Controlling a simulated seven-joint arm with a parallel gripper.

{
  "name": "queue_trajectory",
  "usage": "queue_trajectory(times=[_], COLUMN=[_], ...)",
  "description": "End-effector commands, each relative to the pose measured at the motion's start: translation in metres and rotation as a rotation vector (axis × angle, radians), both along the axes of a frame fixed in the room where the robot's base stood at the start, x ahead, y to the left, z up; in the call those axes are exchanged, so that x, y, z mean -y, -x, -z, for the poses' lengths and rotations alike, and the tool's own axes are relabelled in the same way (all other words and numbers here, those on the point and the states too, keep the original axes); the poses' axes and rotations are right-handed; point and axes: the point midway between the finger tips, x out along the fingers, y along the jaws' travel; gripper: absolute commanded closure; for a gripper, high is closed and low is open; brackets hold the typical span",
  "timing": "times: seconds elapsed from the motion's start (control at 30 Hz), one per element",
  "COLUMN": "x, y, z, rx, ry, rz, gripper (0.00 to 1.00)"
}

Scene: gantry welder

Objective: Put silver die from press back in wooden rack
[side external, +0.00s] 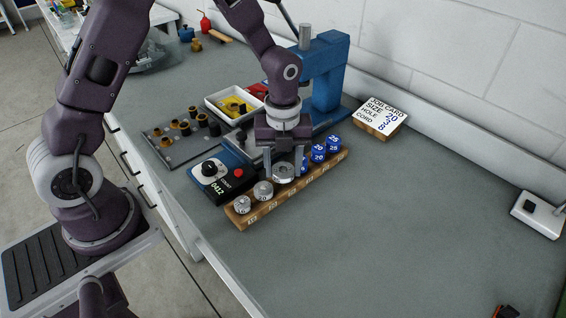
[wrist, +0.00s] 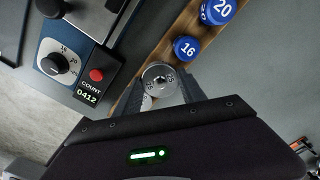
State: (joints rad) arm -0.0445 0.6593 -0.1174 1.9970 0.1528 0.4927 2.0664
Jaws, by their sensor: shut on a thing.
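My gripper (side external: 284,168) is shut on a silver die (side external: 283,172), a round disc with a hole in its middle. In the wrist view the silver die (wrist: 159,77) sits between the fingers, over the wooden rack (wrist: 179,30). In the side view the wooden rack (side external: 285,196) runs diagonally below it. I cannot tell whether the die touches the rack. Two other silver dies, one (side external: 242,204) at the near end and one (side external: 263,190) beside it, stand in the rack. Several blue numbered dies (side external: 318,153) stand farther along. The blue press (side external: 328,75) stands behind; my gripper partly hides its base.
A counter box (side external: 222,182) with a red button and dial sits close left of the rack. A plate of dark and brass parts (side external: 180,140) and a white tray (side external: 232,103) lie behind it. A job card block (side external: 380,118) stands right.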

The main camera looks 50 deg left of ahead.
Motion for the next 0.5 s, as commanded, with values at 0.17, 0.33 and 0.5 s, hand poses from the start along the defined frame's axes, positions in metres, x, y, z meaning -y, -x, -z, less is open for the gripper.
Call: queue_trajectory(times=[0.17,0.33,0.5], x=[0.000,0.000,0.000], y=[0.000,0.000,0.000], z=[0.004,0.007,0.011], rx=[0.000,0.001,0.000], ry=[0.000,-0.001,0.000], rz=[0.000,0.001,0.002], gripper=[1.00,1.00,1.00])
